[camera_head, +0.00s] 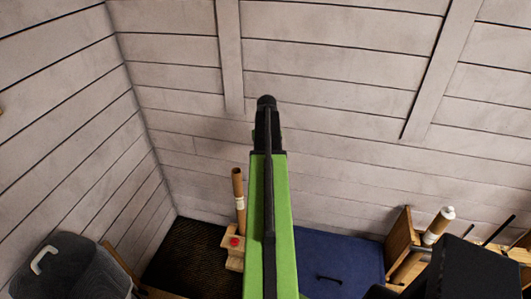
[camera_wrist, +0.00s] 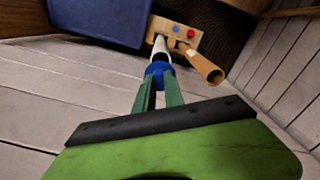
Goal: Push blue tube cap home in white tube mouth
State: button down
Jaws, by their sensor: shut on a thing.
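In the wrist view my gripper (camera_wrist: 158,84) has its green fingers shut on the blue tube cap (camera_wrist: 158,69). The white tube (camera_wrist: 161,46) is directly beyond the cap, standing at the wooden block. Cap and tube mouth line up and overlap in this view. In the head view my green arm hides the cap, the white tube and my fingers.
A brown tube (camera_head: 238,190) stands beside the white one on the wooden block (camera_head: 235,262), which has a red button (camera_head: 234,241). A grey bin (camera_head: 75,270) stands left.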

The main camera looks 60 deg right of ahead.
jog(key=shift+a+f, duration=0.1)
notch_tip(320, 180, down, 6)
jog(key=b, duration=0.6)
jog(key=shift+w, duration=0.1)
jog(key=shift+f+b, duration=1.5)
jog(key=shift+b, duration=0.05)
dwell(1.0)
jog(key=c, duration=1.3)
grip_release()
jog(key=shift+r, duration=0.1)
jog(key=shift+c, duration=0.2)
notch_tip(320, 180, up, 18)
jog(key=p, duration=1.7)
jog(key=shift+p, duration=0.4)
jog(key=shift+f, duration=0.25)
